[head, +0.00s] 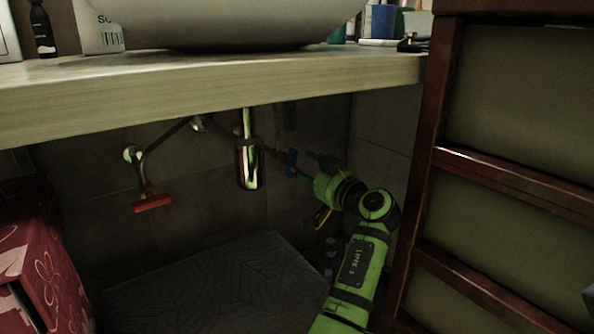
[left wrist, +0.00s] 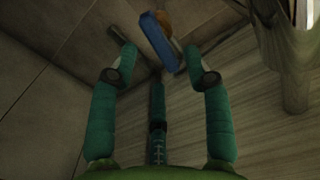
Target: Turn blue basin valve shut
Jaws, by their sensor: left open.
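The blue basin valve (head: 291,160) is a small blue handle on the pipework under the counter, right of the shiny drain trap. My left gripper (head: 306,167) is just right of it, with its teal fingers pointing at it. In the left wrist view, the blue handle (left wrist: 162,42) lies at a slant between the tips of my open left gripper (left wrist: 163,72), nearer the right finger. I cannot tell whether that finger touches it. My right gripper is in neither view.
A red valve (head: 152,202) hangs on the left pipe. The chrome drain trap (head: 248,165) stands between the valves. The counter (head: 200,88) is overhead. A dark wooden cabinet (head: 430,170) is at right, and a red patterned box (head: 45,270) is at lower left.

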